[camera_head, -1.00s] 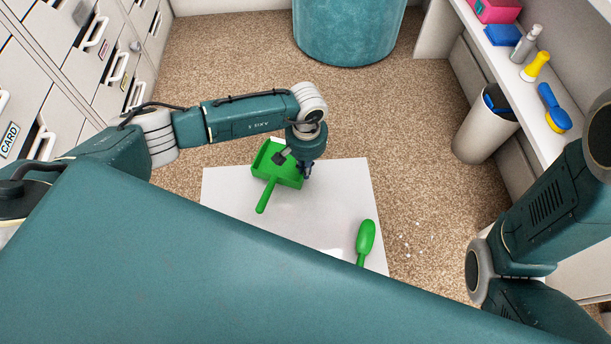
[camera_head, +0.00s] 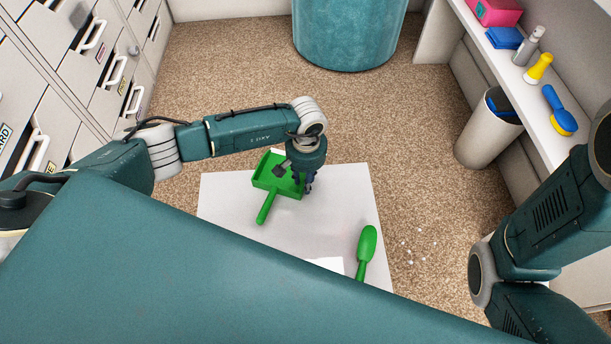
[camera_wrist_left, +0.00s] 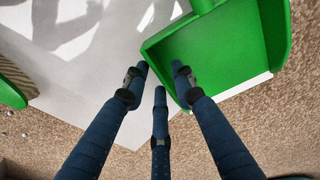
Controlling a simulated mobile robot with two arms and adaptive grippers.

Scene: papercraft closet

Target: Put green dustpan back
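The green dustpan (camera_head: 265,205) lies on a white sheet on the carpet, its handle toward me. It also shows in the left wrist view (camera_wrist_left: 225,50), with its low side wall close to the fingertips. My left gripper (camera_head: 308,186) points down at the pan's right side. In the left wrist view its fingers (camera_wrist_left: 161,75) are spread and empty. The right-hand finger overlaps the pan's edge, and the left-hand one is over the white sheet. I cannot tell whether any finger touches the pan. My right arm is at the right, and its gripper is out of view.
A green scoop-like tool (camera_head: 366,250) lies on the white sheet (camera_head: 235,185). White crumbs (camera_head: 420,243) lie on the carpet. A teal bin (camera_head: 348,35) stands at the back. A white bin (camera_head: 487,132) stands below the shelf (camera_head: 520,85) at right. Drawers line the left.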

